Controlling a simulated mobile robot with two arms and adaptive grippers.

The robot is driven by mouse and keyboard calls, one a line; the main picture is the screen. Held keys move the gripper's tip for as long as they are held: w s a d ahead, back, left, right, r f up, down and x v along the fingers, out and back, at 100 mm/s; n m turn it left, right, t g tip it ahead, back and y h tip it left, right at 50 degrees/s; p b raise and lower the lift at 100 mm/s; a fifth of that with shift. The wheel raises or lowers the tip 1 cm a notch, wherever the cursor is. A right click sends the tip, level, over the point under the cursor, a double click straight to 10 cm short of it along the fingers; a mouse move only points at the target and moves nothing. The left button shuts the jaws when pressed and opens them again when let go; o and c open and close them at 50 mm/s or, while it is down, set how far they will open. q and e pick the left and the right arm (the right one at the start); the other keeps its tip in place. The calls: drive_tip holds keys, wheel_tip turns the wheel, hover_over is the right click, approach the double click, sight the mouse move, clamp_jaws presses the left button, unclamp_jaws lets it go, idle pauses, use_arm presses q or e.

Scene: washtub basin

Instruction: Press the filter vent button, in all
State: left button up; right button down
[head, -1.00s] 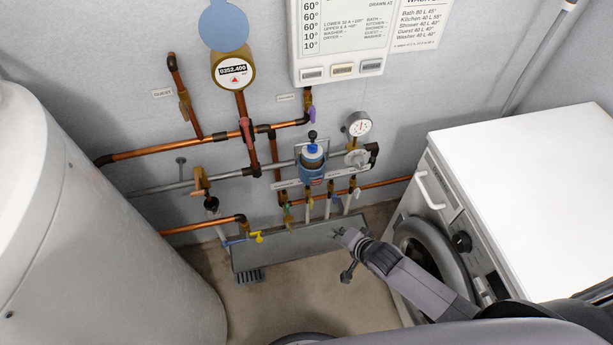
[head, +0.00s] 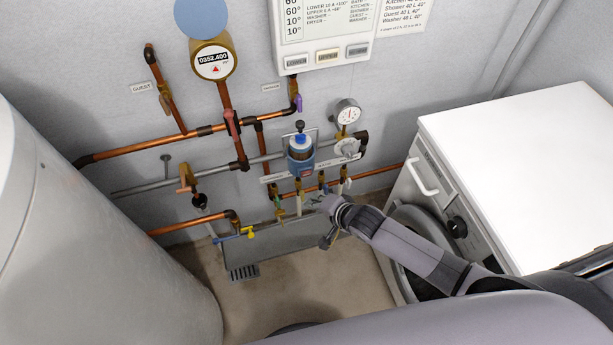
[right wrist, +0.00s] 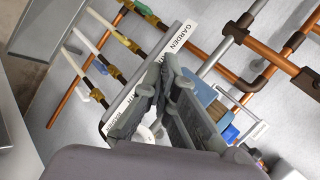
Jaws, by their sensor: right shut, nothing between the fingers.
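The filter (head: 300,164) is a blue and brown cartridge on the wall pipes. It has a bright blue collar (head: 300,141) and a dark knob (head: 300,125) on top, which looks like the vent button. In the right wrist view the filter body (right wrist: 205,97) shows partly behind my fingers, with its blue collar (right wrist: 230,134) at lower right; the knob cannot be made out there. My right gripper (head: 320,203) is shut and empty, below and slightly right of the filter, in front of the lower valves. It fills the middle of the right wrist view (right wrist: 165,75). My left gripper is not in view.
A pressure gauge (head: 346,112) and copper pipes surround the filter. A labelled strip reading GARDEN (right wrist: 176,40) lies close to my fingers. The white washing machine (head: 520,180) stands right, a tall tank (head: 90,240) left. A grey trough (head: 290,236) is below.

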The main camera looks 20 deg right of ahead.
sight(306, 174)
use_arm(q)
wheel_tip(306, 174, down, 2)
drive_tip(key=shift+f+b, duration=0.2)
drive_tip(key=shift+b, duration=0.65)
use_arm(e)
drive_tip(key=w, duration=0.5)
drive_tip(key=shift+w+a, duration=0.1)
drive_tip(key=shift+w, duration=0.15)
drive_tip(key=shift+w, duration=0.1)
drive_tip(key=shift+w, duration=0.3)
drive_tip(key=shift+w, duration=0.45)
idle(0.9)
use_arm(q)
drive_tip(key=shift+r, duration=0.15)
use_arm(e)
drive_tip(key=shift+s, duration=0.15)
use_arm(q)
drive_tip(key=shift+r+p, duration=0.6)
drive_tip(key=shift+p, duration=0.2)
use_arm(e)
drive_tip(key=shift+s, duration=0.7)
